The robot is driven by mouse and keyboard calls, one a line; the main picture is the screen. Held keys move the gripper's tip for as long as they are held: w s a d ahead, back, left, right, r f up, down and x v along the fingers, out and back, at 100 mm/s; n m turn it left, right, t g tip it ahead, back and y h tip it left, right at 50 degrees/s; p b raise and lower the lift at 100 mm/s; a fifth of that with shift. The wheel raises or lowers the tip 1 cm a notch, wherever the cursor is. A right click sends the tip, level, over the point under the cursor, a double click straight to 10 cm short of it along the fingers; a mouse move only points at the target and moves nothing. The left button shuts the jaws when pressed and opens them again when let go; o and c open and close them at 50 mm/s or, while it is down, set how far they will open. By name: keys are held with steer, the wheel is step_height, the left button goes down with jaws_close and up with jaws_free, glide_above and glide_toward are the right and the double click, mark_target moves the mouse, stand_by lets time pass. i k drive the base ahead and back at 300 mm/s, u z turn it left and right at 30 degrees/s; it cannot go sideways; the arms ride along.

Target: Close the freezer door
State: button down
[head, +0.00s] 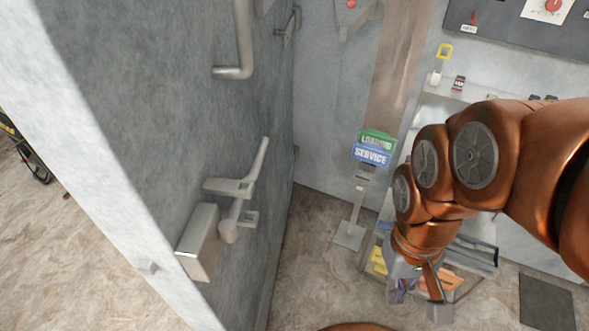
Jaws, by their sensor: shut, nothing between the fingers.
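The freezer door (180,110) is a large grey slab filling the left of the head view. It stands open, with its thick pale edge (85,130) toward me. A metal lever handle (243,185) and a box-shaped latch (200,242) sit on its face near that edge. A bent bar (240,55) is mounted higher up. My gripper (438,308) hangs low at the right, well apart from the door and handle. It is shut and empty, partly hidden by my wrist.
A post with green and blue "LOADING" and "SERVICE" signs (371,153) stands between door and arm. A crate of coloured items (470,258) lies behind my wrist. A shelf (470,95) runs along the back wall. Floor (305,270) between door and gripper is clear.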

mark_target(153, 116)
steer(key=z, duration=0.05)
steer(key=k, duration=0.95)
steer(key=u, duration=0.85)
